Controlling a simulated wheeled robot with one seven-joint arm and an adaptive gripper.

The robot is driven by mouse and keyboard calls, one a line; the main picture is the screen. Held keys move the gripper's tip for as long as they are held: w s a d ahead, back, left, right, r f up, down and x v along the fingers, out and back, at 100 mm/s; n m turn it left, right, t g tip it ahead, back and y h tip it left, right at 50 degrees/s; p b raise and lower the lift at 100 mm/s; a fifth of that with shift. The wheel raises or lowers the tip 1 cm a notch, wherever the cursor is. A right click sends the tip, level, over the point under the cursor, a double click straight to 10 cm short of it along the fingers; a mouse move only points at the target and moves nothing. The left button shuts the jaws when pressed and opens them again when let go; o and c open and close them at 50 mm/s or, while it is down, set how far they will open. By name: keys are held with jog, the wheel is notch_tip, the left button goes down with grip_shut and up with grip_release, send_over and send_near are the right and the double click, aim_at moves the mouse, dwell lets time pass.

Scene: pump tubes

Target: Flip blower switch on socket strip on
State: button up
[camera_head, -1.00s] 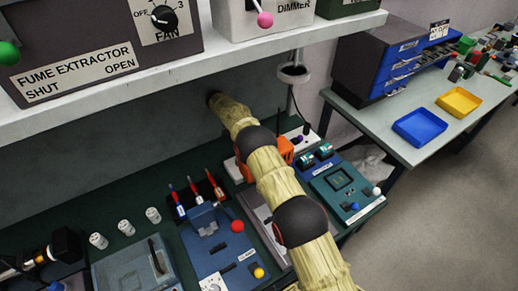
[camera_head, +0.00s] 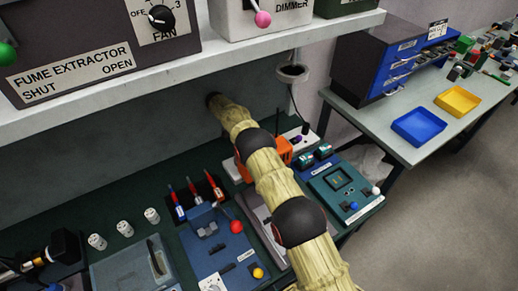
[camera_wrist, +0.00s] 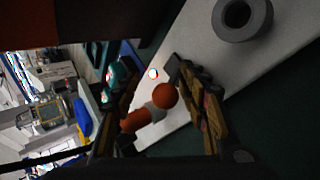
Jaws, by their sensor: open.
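A long pale surface, probably the strip (camera_wrist: 210,60), crosses the wrist view, with a grey round socket-like ring (camera_wrist: 242,15). My gripper (camera_wrist: 152,76) is open in the wrist view. A small white round spot with a red edge shows between its fingertips. A red-orange ball on a stem (camera_wrist: 165,95) is between the fingers; contact cannot be told. The head view hides my gripper.
An orange object (camera_head: 284,150) shows beside my arm. A teal panel (camera_head: 340,188) is on the right, a blue device with a red knob (camera_head: 236,227) in front. The shelf (camera_head: 200,52) overhangs the bench. A side table holds blue (camera_head: 418,127) and yellow (camera_head: 458,101) trays.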

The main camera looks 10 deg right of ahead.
jog(key=shift+w+a+r, duration=0.1)
jog(key=shift+a+r, duration=0.05)
dwell(0.3)
